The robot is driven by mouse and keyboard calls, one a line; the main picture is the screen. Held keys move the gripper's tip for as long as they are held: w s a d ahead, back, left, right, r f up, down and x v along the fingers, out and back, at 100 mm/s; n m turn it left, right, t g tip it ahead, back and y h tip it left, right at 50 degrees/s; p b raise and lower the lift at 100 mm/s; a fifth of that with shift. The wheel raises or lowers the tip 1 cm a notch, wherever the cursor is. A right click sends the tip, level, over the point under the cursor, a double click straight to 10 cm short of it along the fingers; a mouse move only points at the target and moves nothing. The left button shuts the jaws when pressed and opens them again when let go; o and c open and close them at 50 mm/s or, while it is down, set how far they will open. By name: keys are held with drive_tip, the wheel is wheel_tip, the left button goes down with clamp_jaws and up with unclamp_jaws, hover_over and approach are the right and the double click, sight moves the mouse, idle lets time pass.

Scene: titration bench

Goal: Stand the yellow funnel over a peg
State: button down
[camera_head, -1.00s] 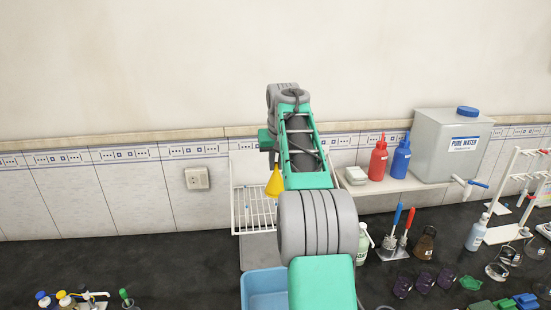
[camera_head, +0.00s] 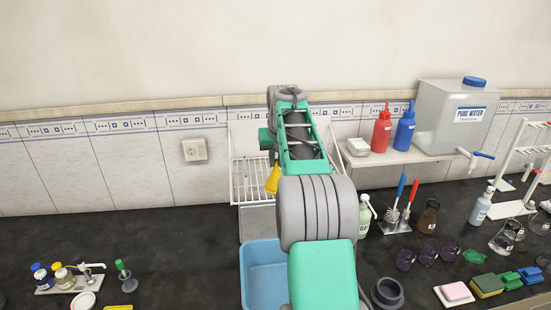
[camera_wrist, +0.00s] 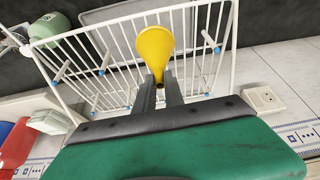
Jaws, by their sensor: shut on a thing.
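The yellow funnel (camera_wrist: 155,48) is in my gripper (camera_wrist: 160,82), which is shut on its narrow stem, with the wide mouth facing away from the fingers in the wrist view. In the head view the funnel (camera_head: 273,178) shows just left of my arm, in front of the rack. The white wire drying rack (camera_wrist: 98,72) lies behind the funnel in the wrist view. Several blue-tipped pegs (camera_wrist: 101,71) stick out from it, some left and some right of the funnel. In the head view the rack (camera_head: 248,178) is partly hidden by my arm.
A blue basin (camera_head: 262,270) lies below the rack. To the right, a shelf (camera_head: 400,162) holds red (camera_head: 382,130) and blue bottles (camera_head: 404,130) and a pure water tank (camera_head: 450,125). The wall has an outlet (camera_head: 194,150).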

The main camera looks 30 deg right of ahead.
drive_tip(key=shift+f, duration=0.1)
drive_tip(key=c, duration=1.3)
unclamp_jaws()
drive_tip(key=shift+c, duration=0.2)
drive_tip(key=v, duration=0.8)
drive_tip(key=s+a+f+n, duration=0.1)
drive_tip(key=s+a, duration=0.1)
drive_tip(key=a, duration=0.4)
drive_tip(key=s+a+f+y, duration=0.1)
drive_tip(key=s+a, duration=0.1)
drive_tip(key=a, duration=0.3)
drive_tip(key=s+a+f+n, duration=0.1)
drive_tip(key=s+a, duration=0.2)
drive_tip(key=a, duration=0.3)
drive_tip(key=s+a+f+n, duration=0.1)
drive_tip(key=s+a+f, duration=0.5)
drive_tip(key=s, duration=0.2)
drive_tip(key=s+a+f+n, duration=0.1)
drive_tip(key=s+a+f, duration=0.5)
drive_tip(key=s, duration=0.3)
drive_tip(key=shift+f+n+y+b, duration=0.3)
drive_tip(key=shift+f+y, duration=0.1)
drive_tip(key=shift+f, duration=0.4)
